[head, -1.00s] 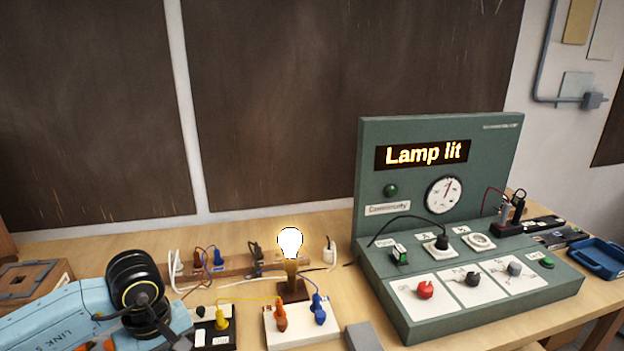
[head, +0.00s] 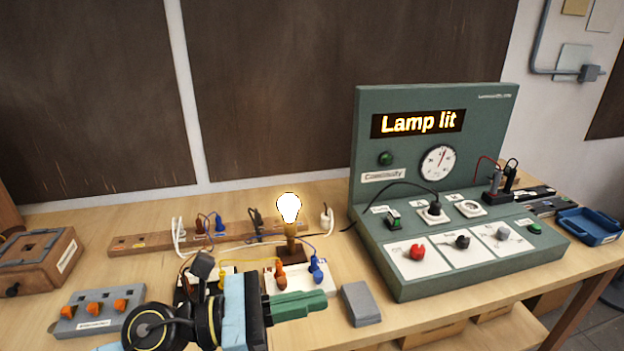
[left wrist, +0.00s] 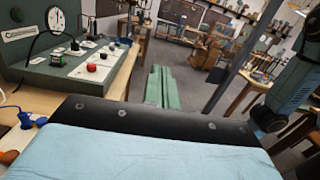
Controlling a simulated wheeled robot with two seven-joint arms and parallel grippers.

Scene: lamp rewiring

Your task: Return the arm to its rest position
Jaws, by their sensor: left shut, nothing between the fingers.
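My left gripper (head: 300,306) has its green fingers shut with nothing between them, low over the bench front, pointing right. It also shows in the left wrist view (left wrist: 160,88), with the fingers together. The lit lamp (head: 288,209) stands upright on its small dark base behind the gripper. The green test console (head: 440,262) reads "Lamp lit" on its display (head: 418,123). My right gripper is not in the head view.
A grey block (head: 361,303) lies right of my left fingers. A white terminal block (head: 330,287) with orange and blue plugs is just behind them. A grey switch box (head: 97,311) and wooden box (head: 38,262) sit left. A blue tray (head: 590,226) is far right.

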